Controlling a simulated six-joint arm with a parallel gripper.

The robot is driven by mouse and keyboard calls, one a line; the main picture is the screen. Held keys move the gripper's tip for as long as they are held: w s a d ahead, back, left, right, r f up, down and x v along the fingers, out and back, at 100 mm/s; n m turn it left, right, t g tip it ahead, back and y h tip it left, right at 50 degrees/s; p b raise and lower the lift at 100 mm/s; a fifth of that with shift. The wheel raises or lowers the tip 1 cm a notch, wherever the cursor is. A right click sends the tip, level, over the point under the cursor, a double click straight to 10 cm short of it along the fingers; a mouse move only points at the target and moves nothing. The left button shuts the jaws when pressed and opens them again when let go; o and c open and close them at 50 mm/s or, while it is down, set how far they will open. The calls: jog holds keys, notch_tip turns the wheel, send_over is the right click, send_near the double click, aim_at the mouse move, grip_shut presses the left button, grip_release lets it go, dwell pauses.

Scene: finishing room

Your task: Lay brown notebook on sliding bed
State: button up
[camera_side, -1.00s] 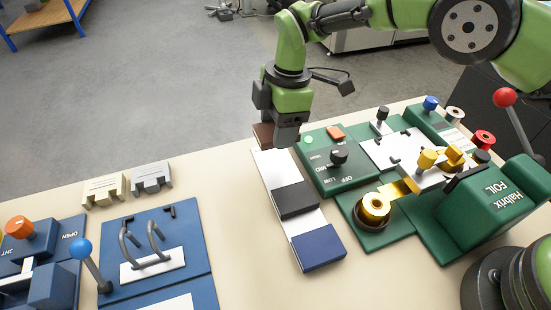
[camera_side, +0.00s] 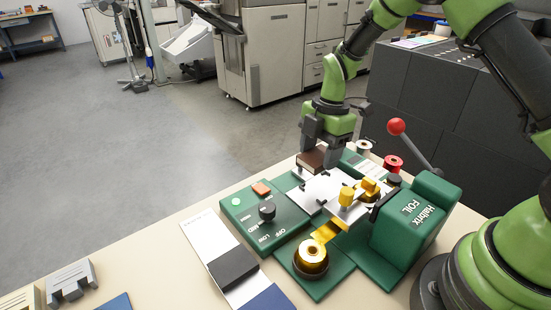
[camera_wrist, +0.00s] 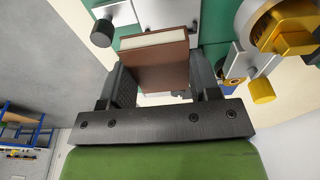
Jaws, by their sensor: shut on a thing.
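The brown notebook (camera_side: 312,159) is between the fingers of my gripper (camera_side: 323,155), at the far end of the green foil machine. The wrist view shows its brown cover (camera_wrist: 157,68) and pale page edge, with a finger on each side. My gripper (camera_wrist: 162,82) is shut on it. The sliding bed (camera_side: 322,188) is the pale plate on the machine, just in front of the notebook in the side view. It also shows beyond the notebook in the wrist view (camera_wrist: 168,12). Whether the notebook touches the bed I cannot tell.
A gold foil roll (camera_side: 310,257), yellow knob (camera_side: 346,195) and red-knobbed lever (camera_side: 397,127) stand around the bed. A black knob (camera_side: 267,211) is on the panel at left. A white strip (camera_side: 205,232) holds black (camera_side: 233,267) and blue (camera_side: 268,298) blocks.

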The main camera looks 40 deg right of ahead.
aim_at(324, 187)
jog(key=shift+s+d, duration=0.65)
jog(key=shift+d, duration=0.1)
jog(key=shift+s+f, duration=0.1)
jog(key=shift+f, duration=2.75)
jog(key=shift+f, duration=0.65)
jog(key=o, duration=0.6)
jog(key=shift+d+r, duration=0.3)
jog(key=shift+r, duration=1.5)
jog(key=shift+d+r, duration=0.25)
jog(key=shift+r, duration=1.6)
jog(key=shift+d+r, duration=0.3)
jog(key=shift+r, duration=1.5)
